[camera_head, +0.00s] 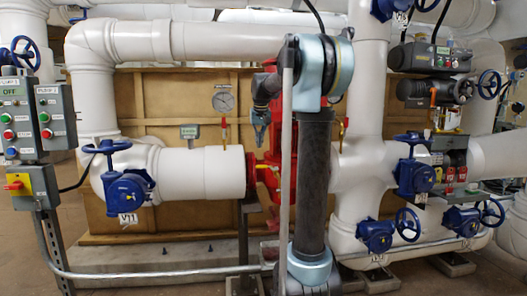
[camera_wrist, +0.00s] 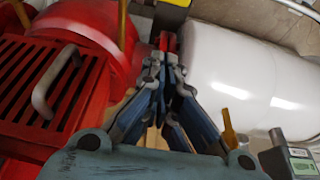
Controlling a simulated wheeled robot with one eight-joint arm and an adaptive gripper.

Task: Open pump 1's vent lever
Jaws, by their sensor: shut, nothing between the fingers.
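The red pump (camera_head: 272,150) stands in the pipe line, partly hidden behind my arm. A yellow lever (camera_head: 266,167) lies low on the pump's left side, next to the white pipe. I cannot tell for sure whether it is the vent lever. My gripper (camera_head: 261,138) points down in front of the pump, above this lever and apart from it. In the wrist view my gripper (camera_wrist: 168,50) has its fingers drawn together, empty. Red pump parts (camera_wrist: 95,35) show at left there, with a yellow bar (camera_wrist: 122,22) and another yellow handle (camera_wrist: 229,128) at lower right.
A white pipe (camera_head: 200,172) runs into the pump from the left, with a gauge (camera_head: 223,102) and a yellow handle above it. A red grille with a grey handle (camera_wrist: 52,85) is close at left. Blue valves (camera_head: 125,190) and control boxes (camera_head: 20,118) stand farther out.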

